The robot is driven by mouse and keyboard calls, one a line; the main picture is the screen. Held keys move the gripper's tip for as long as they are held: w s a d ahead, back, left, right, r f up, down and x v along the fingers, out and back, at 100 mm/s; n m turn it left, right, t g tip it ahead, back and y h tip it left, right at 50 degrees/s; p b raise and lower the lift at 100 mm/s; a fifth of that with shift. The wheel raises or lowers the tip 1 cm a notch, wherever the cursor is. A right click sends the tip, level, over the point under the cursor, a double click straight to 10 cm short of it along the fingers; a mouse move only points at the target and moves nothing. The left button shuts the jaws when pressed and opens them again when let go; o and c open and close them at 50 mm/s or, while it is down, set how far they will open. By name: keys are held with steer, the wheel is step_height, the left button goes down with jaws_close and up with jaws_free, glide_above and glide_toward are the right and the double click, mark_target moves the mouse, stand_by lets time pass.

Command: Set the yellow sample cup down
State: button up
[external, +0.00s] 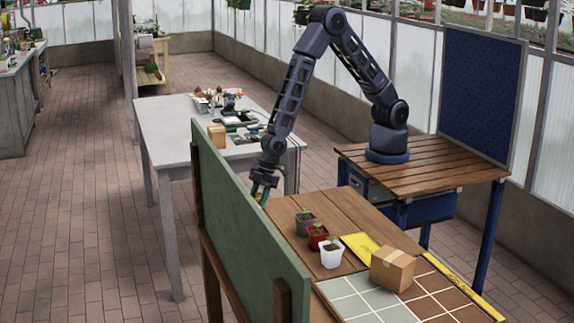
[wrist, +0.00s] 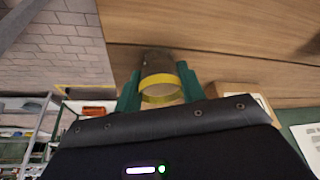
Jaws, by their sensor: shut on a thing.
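The yellow sample cup (wrist: 158,72) shows in the wrist view as a dull brown-grey cylinder with yellow bands. It is between the two green fingers of my gripper (wrist: 160,88), which is shut on it. In the external view my gripper (external: 264,187) points down at the far left edge of the wooden table (external: 348,211), just behind the green board. The cup itself cannot be made out there; the board and the fingers hide it. In the wrist view wooden planks (wrist: 235,35) lie beyond the cup. I cannot tell whether the cup touches them.
A green upright board (external: 245,215) runs along the table's left side. A grey pot (external: 305,222), a red pot (external: 317,236), a white pot (external: 331,256), a yellow item (external: 362,246) and a cardboard box (external: 392,270) stand to the right. Planks between gripper and pots are clear.

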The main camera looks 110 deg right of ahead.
steer(key=shift+f, duration=0.1)
steer(key=o, duration=1)
steer(key=shift+c, duration=0.2)
steer(key=s+d+r+m, duration=0.1)
steer(key=s+d+r, duration=0.3)
steer(key=s+r, duration=0.5)
steer(key=s+d+r, duration=0.4)
steer(key=r, duration=0.8)
steer(key=s+d+r+m, duration=0.1)
steer(key=s+d+r, duration=0.3)
steer(key=s+r, duration=0.5)
steer(key=s+d+r+m, duration=0.1)
steer(key=s+d+r, duration=0.1)
steer(key=s, duration=0.5)
steer(key=s+d+r+h, duration=0.1)
steer(key=s+d+r, duration=0.1)
steer(key=s, duration=0.4)
steer(key=s+d+r+m, duration=0.1)
steer(key=s+d+r, duration=0.2)
steer(key=s, duration=0.4)
steer(key=shift+s+r+m+h, duration=0.3)
steer(key=shift+r+h, duration=0.1)
steer(key=shift+r, duration=0.45)
